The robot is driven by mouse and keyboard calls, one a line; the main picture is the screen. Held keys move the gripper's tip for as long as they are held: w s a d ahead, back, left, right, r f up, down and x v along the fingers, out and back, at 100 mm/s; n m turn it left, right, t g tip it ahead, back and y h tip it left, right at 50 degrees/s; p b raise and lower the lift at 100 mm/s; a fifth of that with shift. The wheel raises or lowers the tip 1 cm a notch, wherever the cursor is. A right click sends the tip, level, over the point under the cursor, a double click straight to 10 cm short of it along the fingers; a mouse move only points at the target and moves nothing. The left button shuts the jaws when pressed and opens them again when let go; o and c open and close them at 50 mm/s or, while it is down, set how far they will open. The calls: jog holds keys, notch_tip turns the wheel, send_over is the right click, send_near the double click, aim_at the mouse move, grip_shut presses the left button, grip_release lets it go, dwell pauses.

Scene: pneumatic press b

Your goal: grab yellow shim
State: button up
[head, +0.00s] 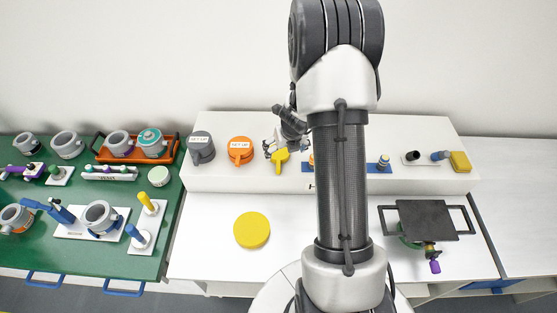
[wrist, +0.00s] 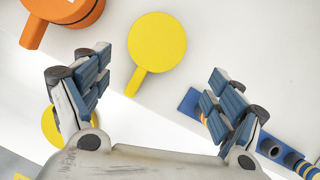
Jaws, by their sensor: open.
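The yellow shim, a flat disc with a short straight handle, lies on the white raised shelf and shows fully in the wrist view (wrist: 158,42). Its handle points toward the lower left there. In the head view the shim (head: 280,157) is partly hidden by my gripper (head: 279,142). In the wrist view my gripper (wrist: 161,66) is open and empty, with its two fingers spread wide on either side of the handle's line. The disc lies beyond the fingertips. I see no contact; the height gap is hard to judge.
An orange handled piece (head: 240,151) and a grey one (head: 201,148) stand left of the shim. A blue strip (wrist: 196,106) with pegs lies to its right. A plain yellow disc (head: 251,230) lies on the lower white table. A black tray (head: 427,218) is at right.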

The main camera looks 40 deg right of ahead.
aim_at(280, 154)
jog(key=shift+w+a+b+x, duration=0.15)
jog(key=shift+b+x, duration=0.4)
jog(key=shift+x, duration=1)
jog(key=shift+w+a+b+x, duration=0.15)
jog(key=shift+b+x, duration=0.35)
jog(key=shift+x, duration=1.05)
jog(key=shift+d+r, duration=0.1)
jog(key=shift+r, duration=0.1)
jog(key=shift+c, duration=0.2)
jog(key=c, duration=1.2)
